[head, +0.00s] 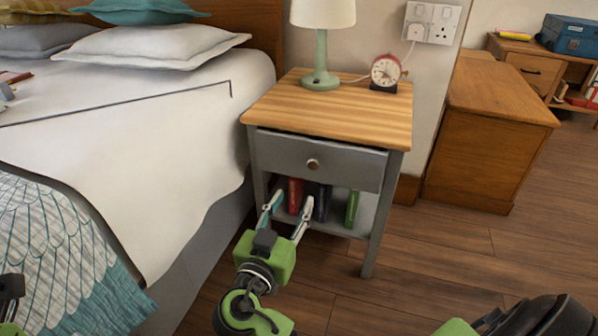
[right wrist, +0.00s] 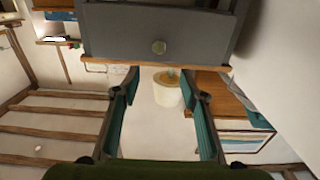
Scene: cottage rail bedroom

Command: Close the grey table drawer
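The grey table (head: 375,225) with a wooden top stands beside the bed. Its grey drawer (head: 350,167) has a round knob (head: 313,164) and seems to stand slightly out, with a dark gap under the tabletop. My right gripper (head: 288,202) is open and empty, its fingers apart, in front of and below the drawer front, before the lower shelf. My left gripper's fingers are not visible.
A lamp (head: 321,50) and a red alarm clock (head: 385,72) stand on the tabletop. Several books (head: 352,208) stand on the lower shelf. The bed (head: 150,140) is close on the left. A wooden cabinet (head: 490,130) is at right; floor before it is clear.

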